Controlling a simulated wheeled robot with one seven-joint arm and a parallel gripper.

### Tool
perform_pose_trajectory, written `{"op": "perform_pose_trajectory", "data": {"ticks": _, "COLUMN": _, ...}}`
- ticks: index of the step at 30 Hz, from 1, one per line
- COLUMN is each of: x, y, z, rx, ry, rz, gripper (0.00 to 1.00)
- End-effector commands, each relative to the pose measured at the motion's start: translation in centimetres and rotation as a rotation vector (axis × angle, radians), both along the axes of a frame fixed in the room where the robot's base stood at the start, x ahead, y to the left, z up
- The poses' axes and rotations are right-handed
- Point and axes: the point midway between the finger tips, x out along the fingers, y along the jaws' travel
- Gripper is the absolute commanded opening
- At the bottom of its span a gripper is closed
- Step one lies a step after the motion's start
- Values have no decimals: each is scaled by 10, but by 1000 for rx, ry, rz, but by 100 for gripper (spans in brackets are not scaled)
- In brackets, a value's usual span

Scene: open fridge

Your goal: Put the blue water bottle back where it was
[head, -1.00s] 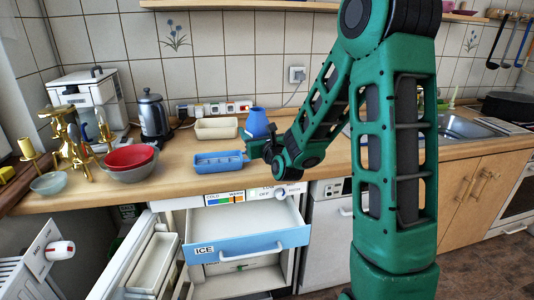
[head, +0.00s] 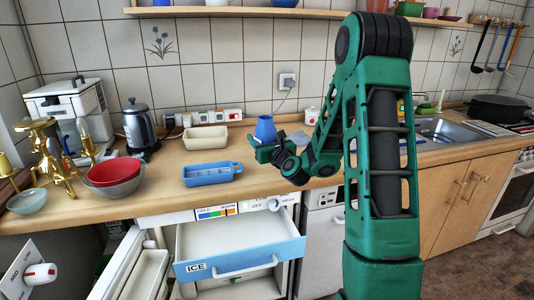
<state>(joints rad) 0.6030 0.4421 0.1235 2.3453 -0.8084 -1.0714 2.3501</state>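The bottle is right of the blue tray (head: 208,174) and the cream tray (head: 205,139). I cannot tell whether its base touches the counter.
Below the counter (head: 160,197), the fridge is open with its blue-fronted ICE drawer (head: 240,257) pulled out. Red and grey bowls (head: 116,177), a kettle (head: 139,127) and a brass candle holder (head: 52,150) stand left. A sink (head: 445,130) is right.

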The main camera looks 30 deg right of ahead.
Motion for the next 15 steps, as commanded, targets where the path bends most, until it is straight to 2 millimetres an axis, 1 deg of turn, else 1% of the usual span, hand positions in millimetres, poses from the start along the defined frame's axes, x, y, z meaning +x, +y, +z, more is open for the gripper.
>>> {"op": "perform_pose_trajectory", "data": {"ticks": 1, "x": 2, "y": -10, "z": -7, "rx": 3, "ry": 3, "rz": -4, "gripper": 18}}
{"op": "perform_pose_trajectory", "data": {"ticks": 6, "x": 9, "y": -30, "z": -19, "rx": 1, "ry": 1, "rz": -2, "gripper": 18}}
{"op": "perform_pose_trajectory", "data": {"ticks": 11, "x": 11, "y": -37, "z": -24, "rx": 0, "ry": 1, "rz": 0, "gripper": 18}}
{"op": "perform_pose_trajectory", "data": {"ticks": 15, "x": 11, "y": -38, "z": -35, "rx": 2, "ry": 3, "rz": 0, "gripper": 18}}
